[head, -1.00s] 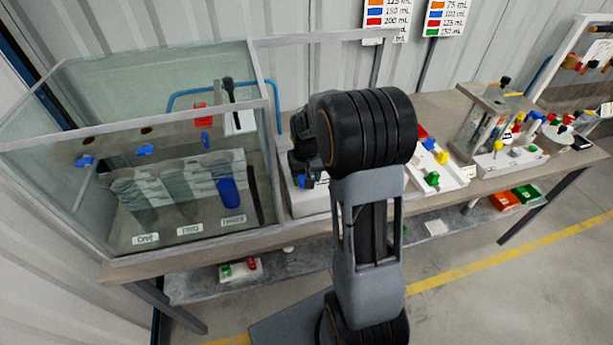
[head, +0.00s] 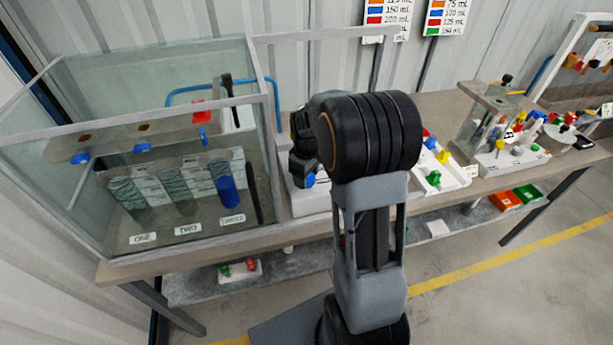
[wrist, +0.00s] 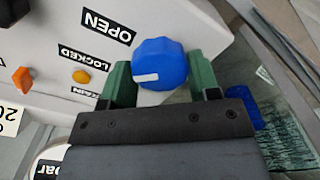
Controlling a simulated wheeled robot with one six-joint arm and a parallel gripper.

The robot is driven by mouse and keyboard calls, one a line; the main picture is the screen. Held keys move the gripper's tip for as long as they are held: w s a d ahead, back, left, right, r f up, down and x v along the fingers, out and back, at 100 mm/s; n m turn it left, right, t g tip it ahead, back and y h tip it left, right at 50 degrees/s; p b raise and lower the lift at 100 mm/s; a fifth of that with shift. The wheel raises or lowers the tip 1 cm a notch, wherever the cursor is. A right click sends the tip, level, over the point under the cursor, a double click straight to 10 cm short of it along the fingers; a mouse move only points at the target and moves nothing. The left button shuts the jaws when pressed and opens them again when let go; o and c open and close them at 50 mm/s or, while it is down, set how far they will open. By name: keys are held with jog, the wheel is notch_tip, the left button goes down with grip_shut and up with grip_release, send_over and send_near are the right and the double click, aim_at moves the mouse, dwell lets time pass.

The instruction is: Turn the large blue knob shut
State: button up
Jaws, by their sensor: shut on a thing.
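The large blue knob (wrist: 160,62) sits on the white panel in the wrist view, with a pale pointer mark on its lower left side. My gripper (wrist: 162,82) has its two green fingers on either side of the knob and is shut on it. The fingers cover the knob's sides, and its base is partly hidden. The labels OPEN (wrist: 105,27) and LOCKED (wrist: 83,58) show upside down left of the knob. In the head view, my gripper (head: 309,181) is at the white unit beside the glass tank, and my arm hides most of that unit.
The glass tank (head: 262,150), holding several tubes, stands left of my gripper. More apparatus (head: 512,160) stands at the right of the bench (head: 430,105).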

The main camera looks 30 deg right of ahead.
jog(key=n, duration=0.4)
jog(key=shift+n+b, duration=0.3)
jog(key=shift+n, duration=2.5)
jog(key=o, duration=0.9)
notch_tip(320, 180, up, 14)
jog(key=shift+f+b, duration=0.1)
jog(key=shift+b, duration=0.35)
